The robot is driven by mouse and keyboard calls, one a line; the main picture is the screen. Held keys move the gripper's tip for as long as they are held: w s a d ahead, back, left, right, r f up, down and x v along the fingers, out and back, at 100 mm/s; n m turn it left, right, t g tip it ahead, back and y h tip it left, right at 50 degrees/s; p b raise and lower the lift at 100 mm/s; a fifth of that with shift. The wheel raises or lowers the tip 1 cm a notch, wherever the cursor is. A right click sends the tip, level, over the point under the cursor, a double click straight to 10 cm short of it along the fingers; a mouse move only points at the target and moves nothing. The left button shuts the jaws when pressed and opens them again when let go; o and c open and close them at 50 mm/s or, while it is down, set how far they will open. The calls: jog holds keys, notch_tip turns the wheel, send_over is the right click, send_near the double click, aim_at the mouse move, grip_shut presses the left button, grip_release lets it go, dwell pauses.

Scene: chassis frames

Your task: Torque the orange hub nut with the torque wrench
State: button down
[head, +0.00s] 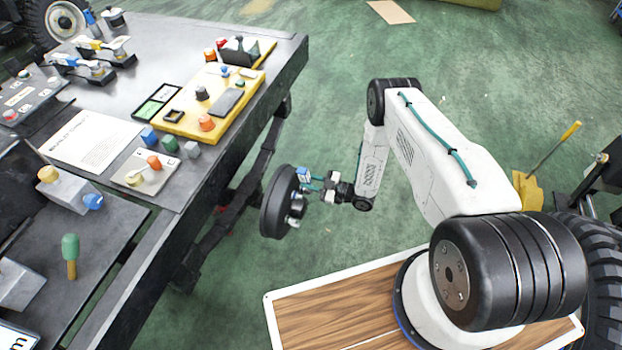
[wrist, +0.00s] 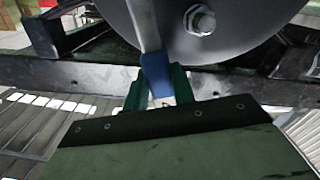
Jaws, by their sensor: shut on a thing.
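My gripper (head: 318,186) is at the right of the table, beside a dark round hub disc (head: 272,207). In the wrist view its green fingers (wrist: 158,92) are shut on the blue handle of the torque wrench (wrist: 157,76). A grey bar rises from the blue handle across the grey disc face (wrist: 235,35). The blue handle also shows small in the head view (head: 303,174). A silver hex nut (wrist: 201,20) sits on the disc, right of the bar and apart from it. The wrench's far end is cut off. I see no orange nut on the disc.
The dark table (head: 225,35) at left holds a yellow tray (head: 188,127) with orange knob-like parts, and a small plate (head: 148,178) with an orange piece. A yellow-handled tool (head: 560,145) stands at right. Green floor (head: 330,60) is open behind my arm.

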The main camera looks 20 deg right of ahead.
jog(key=shift+s+a+n, duration=0.15)
jog(key=shift+s+n, duration=0.05)
jog(key=shift+n, duration=0.1)
jog(key=shift+s, duration=0.1)
jog(key=shift+v, duration=1.45)
jog(key=shift+f, duration=0.1)
jog(key=shift+v, duration=2.5)
